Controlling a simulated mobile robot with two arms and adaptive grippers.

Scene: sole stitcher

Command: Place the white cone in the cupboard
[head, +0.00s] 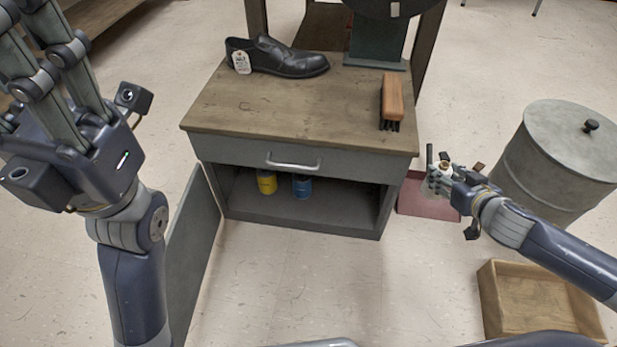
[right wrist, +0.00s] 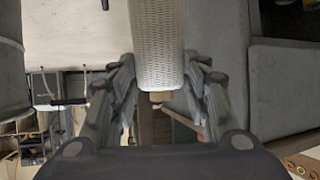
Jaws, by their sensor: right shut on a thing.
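The white cone (right wrist: 158,45) has a woven-looking surface and sits between the fingers of my right gripper (right wrist: 160,95), which is shut on it. In the head view the right gripper (head: 440,177) holds the cone (head: 442,170) in the air, right of the cupboard, and the fingers hide part of it. The cupboard (head: 310,215) is the grey lower part of a wooden-topped bench, below a drawer. Its door (head: 192,260) stands open at the left. My left gripper (head: 45,70) is raised at the upper left, its fingertips cut off by the frame.
A yellow can (head: 267,183) and a blue can (head: 302,187) stand inside the cupboard, with free floor around them. A black shoe (head: 285,60) and a brush (head: 391,100) are on top. A lidded bin (head: 550,165) and a wooden box (head: 535,300) stand at the right.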

